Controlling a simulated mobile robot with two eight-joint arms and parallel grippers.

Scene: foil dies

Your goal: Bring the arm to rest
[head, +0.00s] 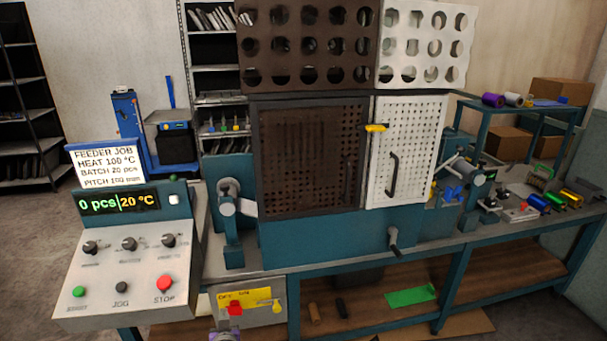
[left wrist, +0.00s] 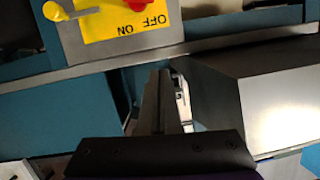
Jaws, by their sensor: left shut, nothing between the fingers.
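My left gripper (head: 224,335) shows only as a small part at the bottom edge of the head view, just below the switch box (head: 250,312). In the left wrist view its fingers (left wrist: 163,85) are together and empty, pointing toward the bench front. The switch box has a yellow OFF/ON plate (left wrist: 125,25), a red knob (head: 235,308) and a yellow lever (head: 277,306); the gripper is apart from it. My right gripper is not in view.
The control console (head: 128,265) with its black knobs and red STOP button stands at the left. A teal machine (head: 320,240) with dark and white perforated doors stands on the bench. A shelf below holds a green sheet (head: 410,296). Open floor (head: 40,240) lies at far left.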

